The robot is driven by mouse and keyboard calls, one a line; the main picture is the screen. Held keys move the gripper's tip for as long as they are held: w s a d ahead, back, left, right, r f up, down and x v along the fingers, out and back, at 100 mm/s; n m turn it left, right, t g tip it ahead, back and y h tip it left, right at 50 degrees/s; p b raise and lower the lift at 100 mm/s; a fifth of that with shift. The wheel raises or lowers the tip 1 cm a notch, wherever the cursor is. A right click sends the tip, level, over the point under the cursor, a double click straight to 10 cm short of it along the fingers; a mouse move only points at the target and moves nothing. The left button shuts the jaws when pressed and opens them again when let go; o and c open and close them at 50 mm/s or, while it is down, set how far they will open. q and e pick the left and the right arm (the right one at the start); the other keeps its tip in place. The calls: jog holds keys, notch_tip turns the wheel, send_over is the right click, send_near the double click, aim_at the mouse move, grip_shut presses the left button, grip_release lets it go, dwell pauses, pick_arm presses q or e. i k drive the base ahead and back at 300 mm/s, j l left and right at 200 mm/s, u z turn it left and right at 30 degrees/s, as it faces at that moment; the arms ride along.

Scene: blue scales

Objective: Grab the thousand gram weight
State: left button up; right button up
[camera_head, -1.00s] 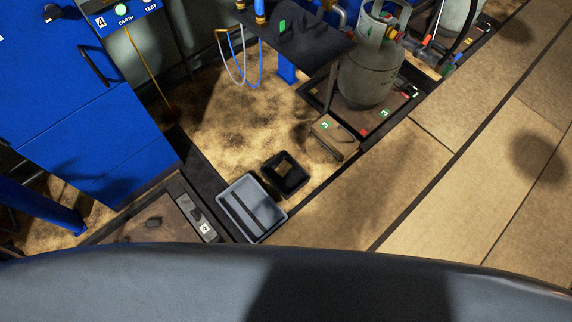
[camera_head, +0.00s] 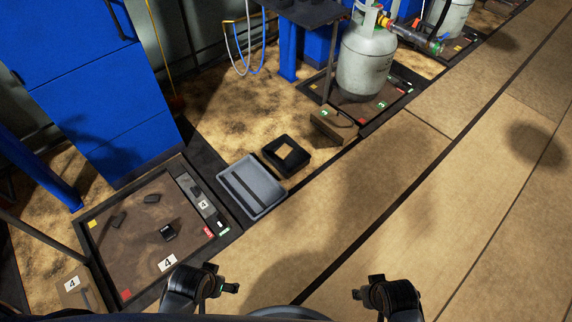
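No thing in view can be clearly told as the thousand gram weight. A small black block (camera_head: 168,232) with a pale mark lies on the brown tray (camera_head: 137,262) marked 4 at lower left. Two more small dark pieces (camera_head: 152,198) lie behind it on the same tray; their markings are too small to read. My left gripper (camera_head: 228,288) is at the bottom edge, right of the tray's near corner. My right gripper (camera_head: 360,294) is at the bottom, farther right, over the floor. Both are apart from the dark pieces, and their finger openings cannot be made out.
A grey bin (camera_head: 265,203) and a black open box (camera_head: 300,168) stand right of the tray. A blue cabinet (camera_head: 90,85) is behind it. A gas cylinder (camera_head: 366,70) stands on another tray at the back. The tan floor (camera_head: 430,220) at right is clear.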

aim_at(168, 232)
jog(key=u, duration=1.55)
jog(key=i+l, duration=0.05)
